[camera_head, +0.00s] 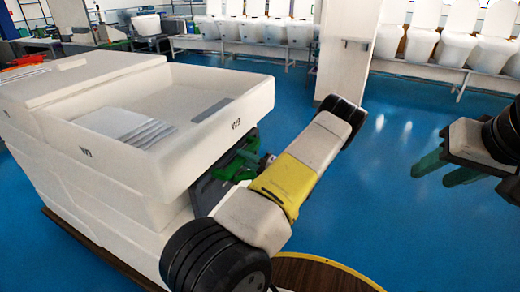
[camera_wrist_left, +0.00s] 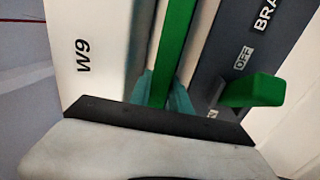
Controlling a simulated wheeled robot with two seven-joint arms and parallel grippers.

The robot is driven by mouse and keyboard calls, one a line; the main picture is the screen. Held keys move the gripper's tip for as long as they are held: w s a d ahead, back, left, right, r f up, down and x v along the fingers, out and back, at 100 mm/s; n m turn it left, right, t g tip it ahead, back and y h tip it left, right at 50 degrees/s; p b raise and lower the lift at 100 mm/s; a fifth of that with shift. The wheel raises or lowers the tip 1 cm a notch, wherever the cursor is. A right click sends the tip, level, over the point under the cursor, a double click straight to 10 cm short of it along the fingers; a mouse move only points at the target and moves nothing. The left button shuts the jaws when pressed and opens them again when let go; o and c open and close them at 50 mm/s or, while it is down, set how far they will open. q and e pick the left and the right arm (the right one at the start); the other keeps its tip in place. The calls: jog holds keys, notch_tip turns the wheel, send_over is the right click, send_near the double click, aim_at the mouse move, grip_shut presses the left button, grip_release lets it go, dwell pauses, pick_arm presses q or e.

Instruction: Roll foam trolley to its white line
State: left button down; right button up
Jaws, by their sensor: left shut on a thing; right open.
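The white trolley (camera_head: 160,185), marked W9, fills the left of the head view, with a shallow tray on top. Its W9 side also shows in the left wrist view (camera_wrist_left: 105,45). A green bar (camera_wrist_left: 175,45) runs beside a dark panel (camera_wrist_left: 235,50). My left gripper (camera_wrist_left: 162,95) is shut on this bar, a teal finger on each side; my arm partly hides that spot in the head view. A green lever (camera_wrist_left: 255,90) sticks out by the lettering "OFF" and a cut-off "BRA". My right gripper (camera_head: 445,168) is open and empty over the floor. No white floor line is visible.
Grey-white sheets (camera_head: 130,127) lie in the tray. Blue floor (camera_head: 400,215) is open right of the trolley. A white pillar (camera_head: 345,50) stands behind my left arm. Benches with several white toilets (camera_head: 270,30) line the back.

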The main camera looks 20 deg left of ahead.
pick_arm(q)
jog(key=f+x, duration=0.2)
jog(key=x, duration=1.1)
jog(key=a+f+x, duration=0.1)
jog(key=f+x, duration=0.2)
jog(key=x, duration=0.9)
jog(key=shift+a+f, duration=0.2)
jog(key=shift+a, duration=0.2)
jog(key=shift+s, duration=0.15)
jog(key=c, duration=1.2)
grip_release()
jog(key=shift+r, duration=0.1)
jog(key=v, duration=0.7)
jog(key=shift+d, duration=0.35)
